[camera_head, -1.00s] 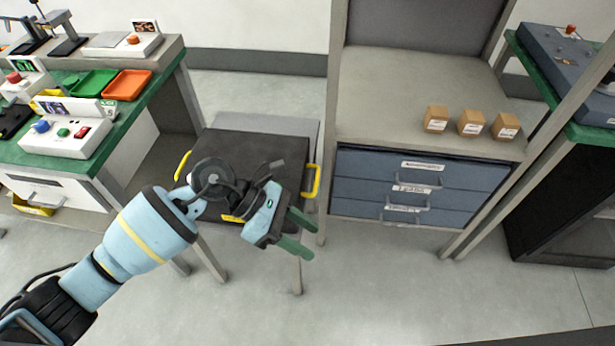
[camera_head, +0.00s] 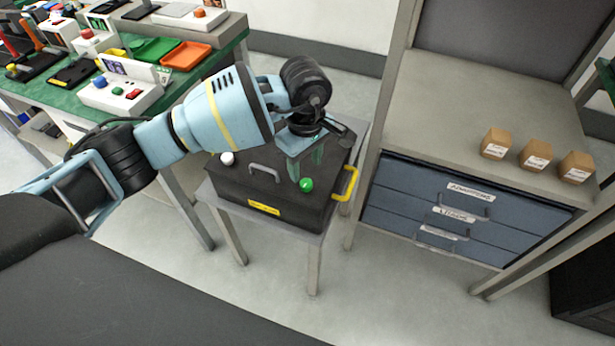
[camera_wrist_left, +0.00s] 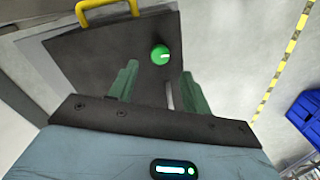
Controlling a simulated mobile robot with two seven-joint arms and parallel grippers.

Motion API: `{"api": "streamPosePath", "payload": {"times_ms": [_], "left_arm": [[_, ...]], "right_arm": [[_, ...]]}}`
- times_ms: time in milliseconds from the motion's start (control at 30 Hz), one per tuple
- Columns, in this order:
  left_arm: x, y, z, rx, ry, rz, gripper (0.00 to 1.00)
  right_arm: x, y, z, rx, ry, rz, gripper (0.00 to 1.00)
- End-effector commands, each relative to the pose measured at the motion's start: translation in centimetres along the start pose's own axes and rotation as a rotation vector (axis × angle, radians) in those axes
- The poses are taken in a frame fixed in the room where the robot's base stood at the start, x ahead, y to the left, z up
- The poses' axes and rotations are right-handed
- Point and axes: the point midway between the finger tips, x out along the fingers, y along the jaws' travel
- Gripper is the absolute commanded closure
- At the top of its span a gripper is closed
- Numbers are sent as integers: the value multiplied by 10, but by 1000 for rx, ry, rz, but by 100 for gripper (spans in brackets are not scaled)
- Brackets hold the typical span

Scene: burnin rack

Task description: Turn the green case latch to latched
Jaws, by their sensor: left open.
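The green case latch (camera_head: 306,185) is a round green knob on the front right of the dark case (camera_head: 232,184). The case sits on a small grey stand, with a white knob (camera_head: 227,158) at its left, a grey handle between and a yellow handle on the right side. My left gripper (camera_head: 308,170) is over the case, pointing down, just behind the green latch in the head view. In the left wrist view the latch (camera_wrist_left: 160,54) lies ahead of the fingers, between their lines. The left gripper (camera_wrist_left: 158,85) is open and empty. My right gripper does not show.
A blue drawer cabinet (camera_head: 400,200) with a shelf holding small brown boxes (camera_head: 536,155) stands right of the case. A green-topped bench (camera_head: 60,100) with trays and devices is at the left. Floor in front of the stand is clear.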

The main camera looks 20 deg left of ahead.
Motion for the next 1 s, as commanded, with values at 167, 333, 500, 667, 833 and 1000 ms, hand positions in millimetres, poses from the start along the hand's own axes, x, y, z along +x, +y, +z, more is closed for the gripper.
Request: {"api": "streamPosePath", "payload": {"times_ms": [167,333,500,667,833,1000], "left_arm": [[29,-1,1,0,-2,-3,51],[48,0,1,1,-2,-1,51],[56,0,1,1,-2,0,51],[57,0,1,1,-2,0,51],[57,0,1,1,-2,0,62],[56,0,1,1,-2,1,84]], "right_arm": [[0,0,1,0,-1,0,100],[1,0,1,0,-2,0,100],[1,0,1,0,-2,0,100],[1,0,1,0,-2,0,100],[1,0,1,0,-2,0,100],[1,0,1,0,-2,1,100]]}}
